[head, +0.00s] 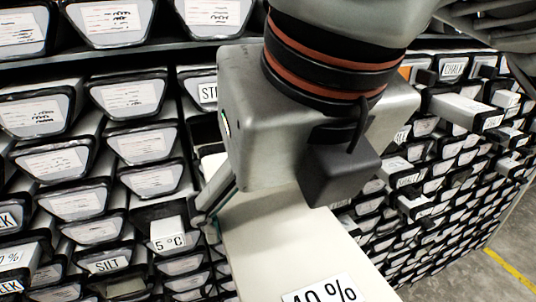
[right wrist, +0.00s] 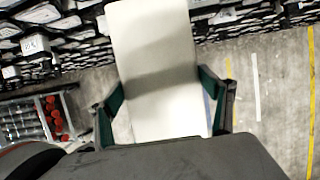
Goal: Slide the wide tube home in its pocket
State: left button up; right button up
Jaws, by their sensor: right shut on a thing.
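The wide tube (head: 285,240) is a long cream box whose near end, at the bottom of the head view, carries a label ending in "0 %". My right gripper (head: 262,205) is shut across it, with one finger visible on its left side. In the right wrist view, both green-lined fingers of the gripper (right wrist: 164,100) flank the tube (right wrist: 150,50), which runs up toward the rack. The gripper body hides the pocket and the tube's far end in the head view, so I cannot tell how deep it sits. My left gripper is not in view.
A rack of black-rimmed pockets holding labelled tubes fills the head view. A "5 °C" tube (head: 168,234) sticks out just left of my right gripper. Another pale tube (head: 466,110) protrudes at the right. Bare floor (head: 497,275) shows at the lower right.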

jog(key=shift+r, duration=0.15)
jog(key=shift+w+a, duration=0.3)
jog(key=shift+w, duration=0.6)
jog(key=shift+w+a, duration=0.3)
jog(key=shift+w, duration=0.65)
jog(key=shift+w+a, duration=0.3)
jog(key=shift+w, duration=0.6)
jog(key=shift+b, duration=0.3)
dwell(0.5)
jog(key=shift+w+a+r+p, duration=0.15)
jog(key=shift+w+a, duration=0.25)
jog(key=shift+w, duration=0.75)
jog(key=shift+w+a+f+p, duration=0.15)
jog(key=shift+w+a, duration=0.2)
jog(key=shift+w, duration=0.75)
jog(key=shift+w+a+r+p, duration=0.15)
jog(key=shift+w+a, duration=0.25)
jog(key=shift+w, duration=0.75)
dwell(0.9)
